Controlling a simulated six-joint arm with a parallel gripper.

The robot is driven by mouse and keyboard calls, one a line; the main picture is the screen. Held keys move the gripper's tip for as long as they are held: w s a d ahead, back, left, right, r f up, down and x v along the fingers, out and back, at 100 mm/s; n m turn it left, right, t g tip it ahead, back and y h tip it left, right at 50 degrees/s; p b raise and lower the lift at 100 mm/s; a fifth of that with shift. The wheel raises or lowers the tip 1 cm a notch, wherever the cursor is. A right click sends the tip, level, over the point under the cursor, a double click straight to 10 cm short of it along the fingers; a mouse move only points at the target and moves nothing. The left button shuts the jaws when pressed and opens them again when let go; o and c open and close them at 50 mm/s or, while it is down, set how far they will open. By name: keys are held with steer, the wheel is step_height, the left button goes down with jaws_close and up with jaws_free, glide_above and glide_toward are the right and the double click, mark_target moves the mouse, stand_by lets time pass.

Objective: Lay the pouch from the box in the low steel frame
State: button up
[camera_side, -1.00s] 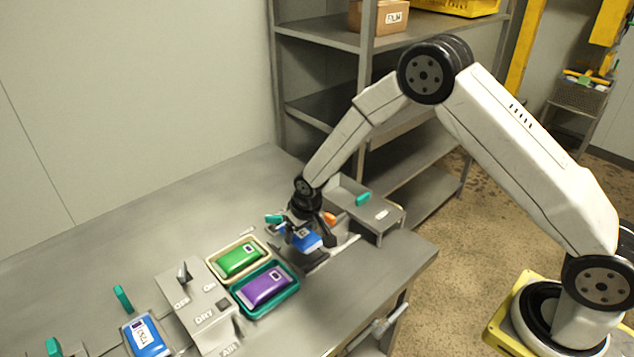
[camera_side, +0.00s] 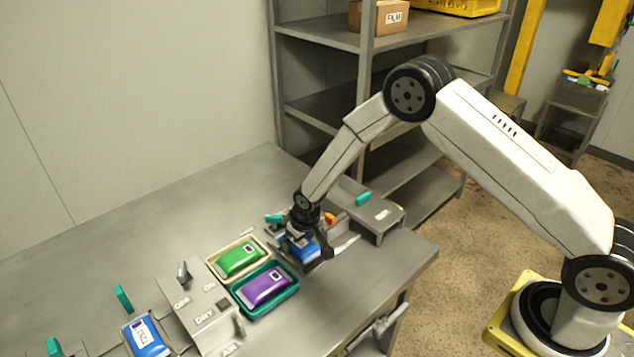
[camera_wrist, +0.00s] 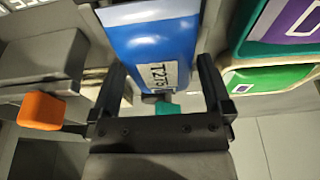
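A blue pouch (camera_side: 304,249) with a white end and a "T275" label is between the two fingers of my gripper (camera_side: 306,254). In the wrist view the pouch (camera_wrist: 155,50) spans nearly the whole gap between the fingers (camera_wrist: 160,85), and they appear to grip its sides. The pouch hangs low over the bench beside the trays; whether it touches anything below is hidden. The low steel frame (camera_side: 345,240) shows partly behind and right of my gripper.
A cream tray with a green pouch (camera_side: 240,259) and a teal tray with a purple pouch (camera_side: 265,288) sit close on the left. Further left are a control panel (camera_side: 205,305) and another blue pouch (camera_side: 146,337). An orange knob (camera_wrist: 42,110) is near my gripper.

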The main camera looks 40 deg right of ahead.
mark_target(309, 248)
steer(key=shift+r, duration=0.15)
steer(key=v, duration=1.2)
stand_by(0.4)
stand_by(0.5)
steer(key=s+d+r, duration=0.3)
steer(key=s, duration=0.7)
steer(key=s+d+r, duration=0.3)
steer(key=s, duration=0.8)
steer(key=shift+r, duration=0.35)
